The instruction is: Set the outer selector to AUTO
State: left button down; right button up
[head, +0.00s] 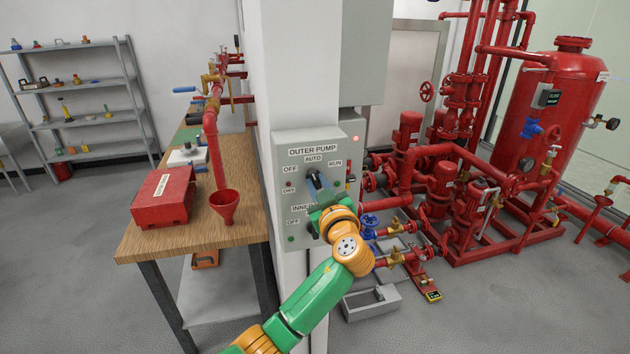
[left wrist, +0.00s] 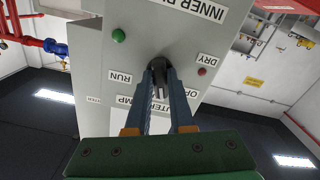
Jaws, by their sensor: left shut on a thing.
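The grey control panel (head: 278,152) is on the white pillar, with the OUTER PUMP label at its top and OFF, AUTO and RUN around a selector. My left gripper (head: 315,184) reaches up to this panel from below. Its blue-grey fingers are shut on the outer selector, which is mostly hidden in the head view. In the left wrist view the panel appears upside down, with my left gripper (left wrist: 160,85) in front of the dark outer selector (left wrist: 176,50). I cannot tell which mark the selector points at. My right gripper is not in view.
The inner pump selector lies below, mostly hidden by my gripper. A wooden bench (head: 142,242) with a red box (head: 165,198) and red funnel (head: 226,204) stands left of the pillar. Red pumps and pipes (head: 445,180) fill the right, with a grey tray (head: 371,304) on the floor.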

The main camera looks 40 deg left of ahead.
pick_arm(q)
jog(key=shift+f+m, duration=0.1)
jog(key=shift+m, duration=0.7)
jog(key=shift+f+m, duration=0.15)
jog(key=shift+m, duration=0.25)
jog(key=shift+m+p, duration=0.5)
jog(key=shift+p, duration=0.15)
jog(key=shift+m, duration=0.7)
jog(key=c, duration=0.7)
grip_release()
jog(key=shift+d, duration=0.1)
